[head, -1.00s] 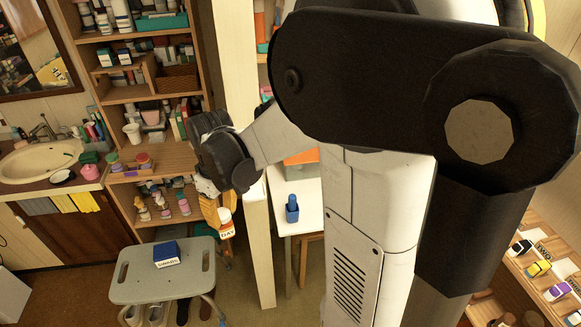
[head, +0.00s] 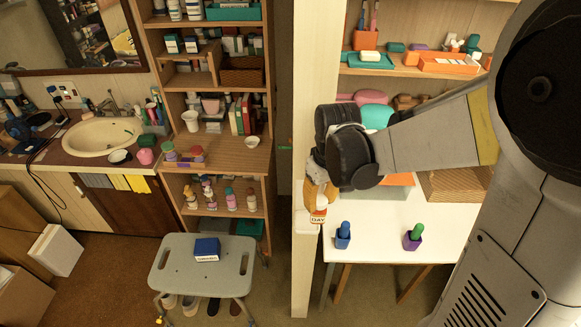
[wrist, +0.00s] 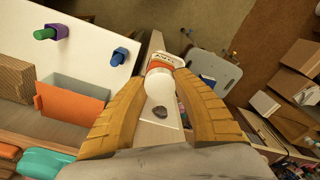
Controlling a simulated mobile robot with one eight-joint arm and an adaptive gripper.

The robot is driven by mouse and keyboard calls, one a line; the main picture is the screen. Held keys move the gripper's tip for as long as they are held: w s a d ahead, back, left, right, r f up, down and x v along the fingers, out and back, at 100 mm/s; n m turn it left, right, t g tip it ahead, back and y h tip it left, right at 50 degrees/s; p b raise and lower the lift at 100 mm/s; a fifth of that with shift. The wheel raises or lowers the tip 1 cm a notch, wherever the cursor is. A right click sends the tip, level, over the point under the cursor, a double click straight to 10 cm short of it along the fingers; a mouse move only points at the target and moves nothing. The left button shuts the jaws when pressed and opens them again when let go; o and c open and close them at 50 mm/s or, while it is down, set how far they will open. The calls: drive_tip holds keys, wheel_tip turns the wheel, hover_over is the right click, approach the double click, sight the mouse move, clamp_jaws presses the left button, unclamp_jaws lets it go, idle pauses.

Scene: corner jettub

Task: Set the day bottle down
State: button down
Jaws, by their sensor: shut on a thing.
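The day bottle (head: 318,215) has an orange band and a label reading DAY. My gripper (head: 320,193) is shut on it, with the yellow fingers on either side. In the wrist view my gripper (wrist: 160,85) holds the bottle (wrist: 160,84) by its white round end. The bottle hangs in the air in front of the pale wall end, just left of the white table (head: 390,250). Part of it is hidden by the fingers in the head view.
A blue bottle (head: 343,235) and a purple bottle with a green cap (head: 413,237) stand on the white table. A grey stool (head: 175,270) with a blue box (head: 207,249) stands left of the pale partition (head: 308,265). Shelves (head: 405,70) rise behind the table.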

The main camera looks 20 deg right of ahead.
drive_tip(key=shift+w+a+f+b, duration=0.15)
drive_tip(key=shift+w+a+f, duration=0.25)
drive_tip(key=shift+f, duration=0.6)
drive_tip(key=shift+w+a+f+b, duration=0.1)
drive_tip(key=shift+w+a+f, duration=0.25)
drive_tip(key=shift+f, duration=0.65)
drive_tip(key=shift+w+a+f+b, duration=0.2)
drive_tip(key=shift+w+f, duration=0.3)
drive_tip(key=shift+f, duration=0.5)
drive_tip(key=shift+f, duration=0.15)
drive_tip(key=c, duration=1)
unclamp_jaws()
drive_tip(key=shift+c, duration=0.2)
